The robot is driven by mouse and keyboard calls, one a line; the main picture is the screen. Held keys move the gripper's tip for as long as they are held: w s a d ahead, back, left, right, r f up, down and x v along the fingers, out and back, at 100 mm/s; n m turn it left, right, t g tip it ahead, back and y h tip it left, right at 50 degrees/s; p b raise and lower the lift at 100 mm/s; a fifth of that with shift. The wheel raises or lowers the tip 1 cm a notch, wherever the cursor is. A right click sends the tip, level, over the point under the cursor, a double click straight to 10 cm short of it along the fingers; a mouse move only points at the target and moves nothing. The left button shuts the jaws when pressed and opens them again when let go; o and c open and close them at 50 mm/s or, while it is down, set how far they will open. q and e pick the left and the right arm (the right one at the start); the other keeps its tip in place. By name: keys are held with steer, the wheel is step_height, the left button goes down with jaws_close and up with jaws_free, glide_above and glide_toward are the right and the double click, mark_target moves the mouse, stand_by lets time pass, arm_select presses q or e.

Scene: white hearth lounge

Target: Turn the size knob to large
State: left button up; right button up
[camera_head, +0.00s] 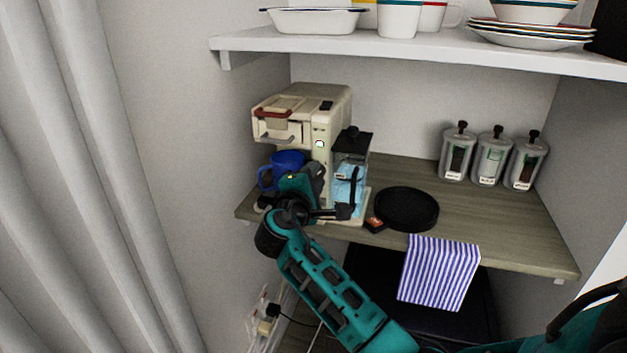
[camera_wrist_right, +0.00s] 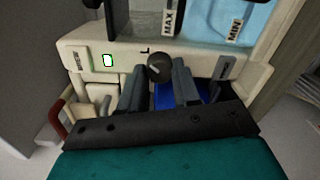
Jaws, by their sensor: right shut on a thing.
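The cream coffee machine (camera_head: 303,113) stands at the left end of the wooden shelf. Its dark round size knob (camera_wrist_right: 159,67) shows in the right wrist view on the cream front panel, with a letter L mark just beside it and a small pale pointer line on its face. My right gripper (camera_head: 316,178) is at the machine's front, and its fingers hide the knob in the head view. In the right wrist view the two fingers of my right gripper (camera_wrist_right: 160,80) are shut on the knob, one on each side. My left gripper is not in view.
A blue mug (camera_head: 287,160) stands under the machine's spout, close to my right gripper. A black round tray (camera_head: 407,208), a striped cloth (camera_head: 438,272) and several grey canisters (camera_head: 490,157) are to the right. An upper shelf (camera_head: 400,47) holds dishes above.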

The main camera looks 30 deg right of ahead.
stand_by(0.4)
steer(key=o, duration=1.1)
steer(key=shift+c, duration=0.2)
steer(key=v, duration=1.3)
steer(key=shift+d, duration=0.1)
